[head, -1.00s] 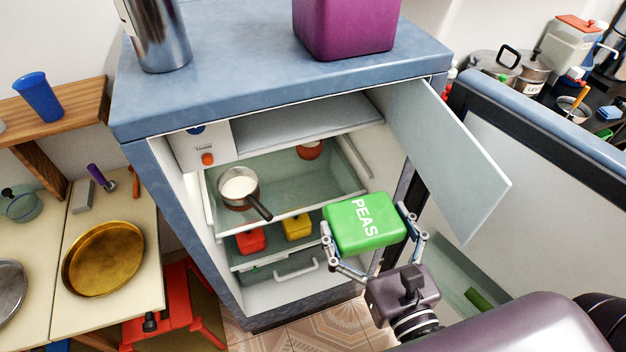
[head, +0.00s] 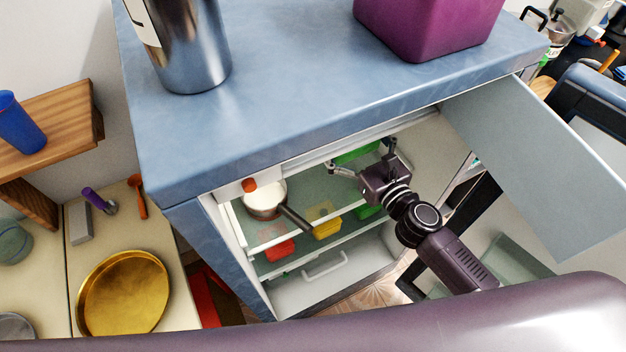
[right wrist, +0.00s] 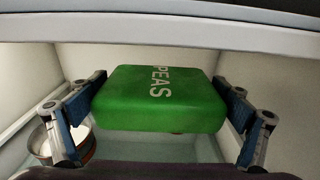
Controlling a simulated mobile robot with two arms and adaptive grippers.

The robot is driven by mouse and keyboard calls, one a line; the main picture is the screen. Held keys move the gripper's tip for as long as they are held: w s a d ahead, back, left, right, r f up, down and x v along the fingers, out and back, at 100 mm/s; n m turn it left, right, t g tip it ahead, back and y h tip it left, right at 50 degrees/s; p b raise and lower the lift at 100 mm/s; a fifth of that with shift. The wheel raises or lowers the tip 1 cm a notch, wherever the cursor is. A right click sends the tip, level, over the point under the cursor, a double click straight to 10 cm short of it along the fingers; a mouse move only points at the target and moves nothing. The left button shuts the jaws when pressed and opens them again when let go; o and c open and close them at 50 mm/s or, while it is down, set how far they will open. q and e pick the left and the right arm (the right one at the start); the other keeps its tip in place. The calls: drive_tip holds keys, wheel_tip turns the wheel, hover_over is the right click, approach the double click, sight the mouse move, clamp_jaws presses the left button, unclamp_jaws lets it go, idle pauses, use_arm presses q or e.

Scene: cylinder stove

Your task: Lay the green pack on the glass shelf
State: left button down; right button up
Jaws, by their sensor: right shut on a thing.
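The green pack (right wrist: 160,98), marked PEAS, is inside the open fridge, under the white panel at its top. In the head view the pack (head: 356,153) is partly hidden by my right gripper (head: 361,160) and the fridge top. In the right wrist view my right gripper (right wrist: 160,108) is shut on the pack, one finger at each side. The pack looks level and held above the glass shelf (right wrist: 150,150); the exact gap is unclear. The glass shelf (head: 330,187) carries a saucepan (head: 264,200) with white contents at its left. My left gripper is not in view.
The fridge door (head: 545,160) stands open at right. Below the glass shelf are a red box (head: 277,248), a yellow box (head: 325,226) and a green thing (head: 367,210). A steel canister (head: 190,50) and a purple container (head: 425,28) stand on top.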

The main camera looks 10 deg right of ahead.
drive_tip(key=b, duration=0.4)
hover_over(341, 190)
wheel_tip(341, 190, down, 8)
drive_tip(key=f+b, duration=0.2)
drive_tip(key=f, duration=0.5)
drive_tip(key=shift+w, duration=0.2)
drive_tip(key=shift+f+b, duration=0.7)
drive_tip(key=shift+f, duration=1.55)
drive_tip(key=shift+f, duration=0.25)
drive_tip(key=o, duration=1.1)
drive_tip(key=shift+s, duration=0.1)
drive_tip(key=shift+r, duration=0.1)
